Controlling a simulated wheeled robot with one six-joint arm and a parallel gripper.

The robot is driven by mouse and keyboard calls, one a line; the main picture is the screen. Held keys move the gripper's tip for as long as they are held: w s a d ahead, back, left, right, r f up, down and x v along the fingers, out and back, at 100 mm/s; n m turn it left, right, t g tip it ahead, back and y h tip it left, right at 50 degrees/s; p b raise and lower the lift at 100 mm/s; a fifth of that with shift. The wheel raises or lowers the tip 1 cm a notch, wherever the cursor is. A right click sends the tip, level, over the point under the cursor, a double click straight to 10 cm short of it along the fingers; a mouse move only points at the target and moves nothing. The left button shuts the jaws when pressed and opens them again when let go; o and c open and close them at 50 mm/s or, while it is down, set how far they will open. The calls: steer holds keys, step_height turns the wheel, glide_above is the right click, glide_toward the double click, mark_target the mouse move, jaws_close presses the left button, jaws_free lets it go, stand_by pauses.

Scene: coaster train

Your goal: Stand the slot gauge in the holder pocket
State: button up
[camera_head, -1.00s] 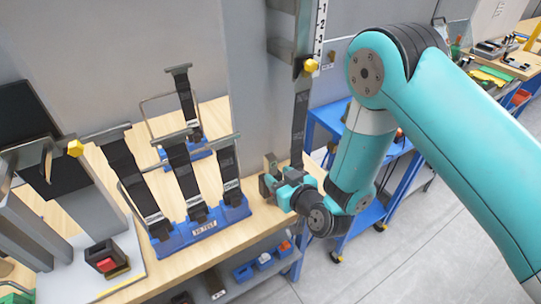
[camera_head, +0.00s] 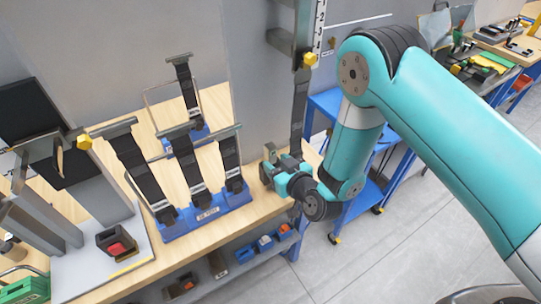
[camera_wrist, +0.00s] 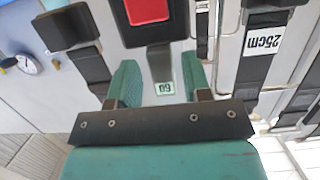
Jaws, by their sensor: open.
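My gripper (camera_head: 275,172) is at the right end of the wooden bench, beside the foot of a dark hanging strap (camera_head: 299,110). In the wrist view my gripper (camera_wrist: 160,85) has its two teal fingers apart, with nothing seen held. Beyond and between them is a narrow dark piece with a small label reading 60 (camera_wrist: 165,88), below a black block with a red face (camera_wrist: 147,10). I cannot tell which piece is the slot gauge. A blue holder (camera_head: 207,212) on the bench carries several upright black strips. Its pockets are mostly hidden by them.
A black block with a red face (camera_head: 116,241) sits on a white plate (camera_head: 75,268) at left. A metal post with a yellow knob (camera_head: 310,59) rises behind my gripper. A shelf with blue bins (camera_head: 245,254) is below.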

jaws_close()
step_height(320, 180, up, 6)
steer(key=p, duration=0.6)
stand_by(0.5)
steer(key=shift+f+b, duration=0.2)
steer(key=shift+b, duration=0.5)
steer(key=s+d+b, duration=0.1)
steer(key=b, duration=0.4)
steer(key=shift+s, duration=0.3)
steer(key=shift+s+d+b, duration=0.1)
steer(key=shift+b, duration=0.2)
steer(key=shift+f+b+v, duration=0.15)
steer(key=shift+b+v, duration=0.8)
steer(key=shift+b, duration=0.55)
steer(key=shift+f+b+v, duration=0.15)
steer(key=shift+b+v, duration=0.8)
steer(key=shift+b, duration=0.5)
